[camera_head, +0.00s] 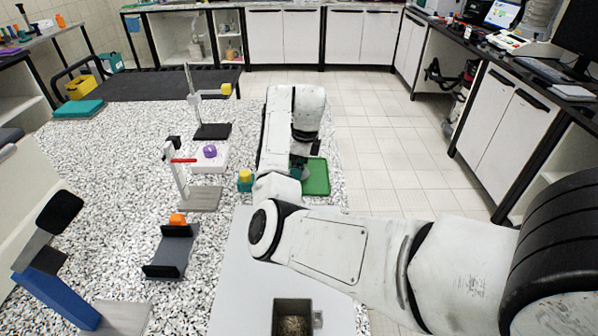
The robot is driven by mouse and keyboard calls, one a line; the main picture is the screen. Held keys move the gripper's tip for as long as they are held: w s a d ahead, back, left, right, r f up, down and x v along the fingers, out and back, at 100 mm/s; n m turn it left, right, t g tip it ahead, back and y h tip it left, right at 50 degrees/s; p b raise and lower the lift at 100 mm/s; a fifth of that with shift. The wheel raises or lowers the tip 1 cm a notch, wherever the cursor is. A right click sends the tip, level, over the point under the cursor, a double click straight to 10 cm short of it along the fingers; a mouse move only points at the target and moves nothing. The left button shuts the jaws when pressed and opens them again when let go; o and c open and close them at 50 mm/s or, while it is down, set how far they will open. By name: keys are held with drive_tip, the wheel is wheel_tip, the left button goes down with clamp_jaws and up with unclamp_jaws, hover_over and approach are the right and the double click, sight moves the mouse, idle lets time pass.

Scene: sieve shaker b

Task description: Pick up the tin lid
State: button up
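My arm reaches away from me over the speckled bench (120,135), and its wrist bends down near the green tray (318,178). My gripper (300,168) is mostly hidden beneath and behind the wrist, beside or over the tray's left part. Its fingers cannot be made out, nor whether it holds anything. I cannot pick out the tin lid for certain; the arm covers part of the tray and bench.
A small teal block with a yellow top (245,177) stands close left of the wrist. Further left are a white scale with a purple item (210,152), a stand with a red clamp (182,178) and a dark cradle with an orange item (173,252). A grey box (240,290) is nearest.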

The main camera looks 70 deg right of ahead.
drive_tip(key=c, duration=1.1)
drive_tip(key=shift+r, duration=0.1)
drive_tip(key=shift+r, duration=0.55)
drive_tip(key=s+a+r+p, duration=0.1)
drive_tip(key=s+a+r, duration=0.1)
drive_tip(key=s+r, duration=0.4)
drive_tip(key=s+a+r+p, duration=0.1)
drive_tip(key=s+a+r, duration=0.2)
drive_tip(key=s+r, duration=0.2)
drive_tip(key=shift+s+a+r, duration=0.25)
drive_tip(key=shift+s+r, duration=0.1)
drive_tip(key=shift+s, duration=0.6)
